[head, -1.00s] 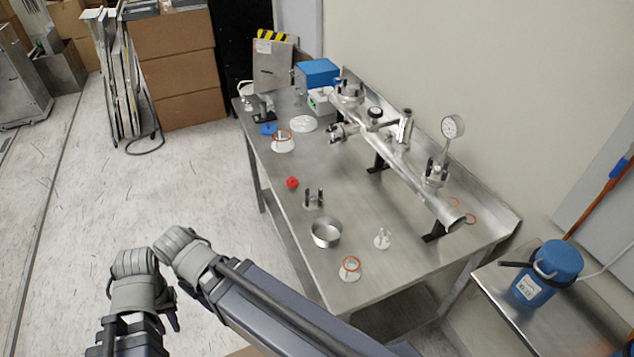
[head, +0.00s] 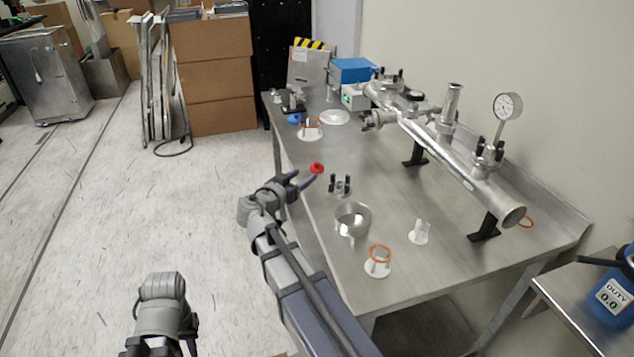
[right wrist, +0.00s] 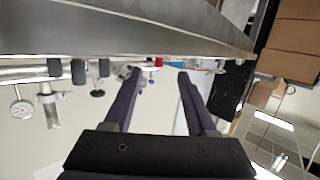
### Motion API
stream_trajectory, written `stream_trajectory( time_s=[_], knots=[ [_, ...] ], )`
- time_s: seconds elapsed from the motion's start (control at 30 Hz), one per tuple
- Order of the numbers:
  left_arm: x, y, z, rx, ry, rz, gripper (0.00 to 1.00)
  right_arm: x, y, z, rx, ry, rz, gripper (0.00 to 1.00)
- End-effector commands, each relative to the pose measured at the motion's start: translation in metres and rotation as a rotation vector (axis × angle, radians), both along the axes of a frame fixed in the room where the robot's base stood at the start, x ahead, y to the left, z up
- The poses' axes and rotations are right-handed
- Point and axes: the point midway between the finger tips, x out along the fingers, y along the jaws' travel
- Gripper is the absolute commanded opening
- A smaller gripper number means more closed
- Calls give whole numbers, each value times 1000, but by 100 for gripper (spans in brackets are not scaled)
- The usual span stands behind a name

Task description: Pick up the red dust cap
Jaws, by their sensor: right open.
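The red dust cap (head: 316,168) lies on the steel table near its left edge in the head view. My right gripper (head: 304,181) is at that table edge, its dark fingers pointing toward the cap and its tips close beside it. In the right wrist view the cap (right wrist: 158,61) shows small, beyond and between the two spread fingertips (right wrist: 159,75). The right gripper is open and empty. I cannot tell whether a finger touches the cap. Part of my left arm shows at the bottom of the head view, but its gripper does not.
The steel table (head: 330,225) holds a black-handled clamp (head: 340,185), a metal ring (head: 352,218) and an orange-ringed white part (head: 379,259) nearer me. A blue cap (head: 295,119) is farther back. A metal pipe assembly (head: 455,165) stands along the wall. The floor left is open.

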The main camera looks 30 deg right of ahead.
Motion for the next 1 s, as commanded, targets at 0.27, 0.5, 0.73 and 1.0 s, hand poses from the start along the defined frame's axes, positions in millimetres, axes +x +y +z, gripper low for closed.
stream_trajectory(
  time_s=[0.27,0.5,0.73,1.0],
  knots=[
    [0,0,-9,0,0,0,24,7,-10,3,-26,-68,0,57],
    [0,0,-13,0,0,0,24,18,-27,-1,-26,-65,-2,57],
    [0,0,-14,0,0,0,24,21,-33,-2,-26,-65,0,57],
    [0,0,-22,0,0,0,24,36,-61,-10,-25,-64,-3,57]
  ],
)
